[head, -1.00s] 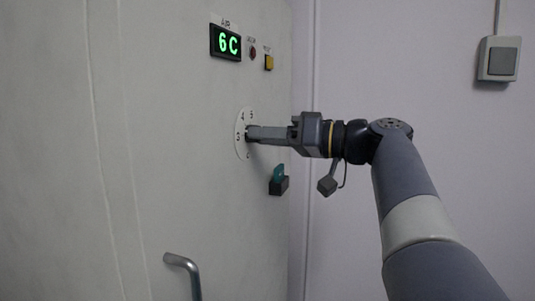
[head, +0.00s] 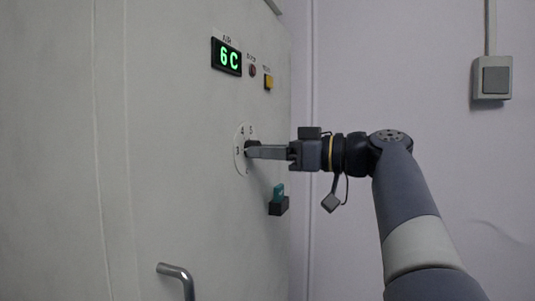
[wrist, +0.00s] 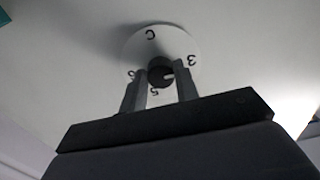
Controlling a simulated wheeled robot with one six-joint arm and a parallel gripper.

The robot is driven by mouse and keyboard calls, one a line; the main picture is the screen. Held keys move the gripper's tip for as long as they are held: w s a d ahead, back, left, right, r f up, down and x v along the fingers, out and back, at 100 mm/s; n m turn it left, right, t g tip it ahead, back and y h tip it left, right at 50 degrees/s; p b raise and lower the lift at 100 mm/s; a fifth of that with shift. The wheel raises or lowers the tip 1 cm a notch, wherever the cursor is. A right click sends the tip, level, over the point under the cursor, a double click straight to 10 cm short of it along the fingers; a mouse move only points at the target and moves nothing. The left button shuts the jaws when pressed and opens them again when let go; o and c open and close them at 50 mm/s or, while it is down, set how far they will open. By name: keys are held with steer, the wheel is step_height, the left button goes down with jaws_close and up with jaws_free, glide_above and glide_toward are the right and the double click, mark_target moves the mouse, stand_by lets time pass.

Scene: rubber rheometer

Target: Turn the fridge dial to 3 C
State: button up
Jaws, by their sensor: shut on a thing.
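The fridge dial is a white round plate (head: 239,160) with numbers around a dark knob (wrist: 156,73). In the head view 3 is at its left, 4 at upper left and 5 near the top. My gripper (head: 250,149) reaches in from the right and is shut on the knob, one finger on each side in the wrist view. A pale mark on the knob points toward the right finger there; the number behind that finger is hidden. The display (head: 227,57) above the dial reads 6 C in green.
A red lamp (head: 252,70) and a yellow button (head: 268,82) sit right of the display. A dark switch with a teal top (head: 278,198) is below the dial. A metal handle (head: 176,272) sticks out lower left. A grey wall switch (head: 492,78) is far right.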

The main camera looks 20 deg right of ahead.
steer(key=o, duration=1)
steer(key=shift+c, duration=0.2)
steer(key=p+v, duration=0.2)
steer(key=v, duration=0.8)
steer(key=shift+s+d, duration=0.25)
steer(key=shift+d, duration=0.05)
steer(key=b+x, duration=0.1)
steer(key=x, duration=0.9)
steer(key=shift+w+a+b, duration=0.25)
steer(key=shift+a+b, duration=0.05)
steer(key=shift+b, duration=0.1)
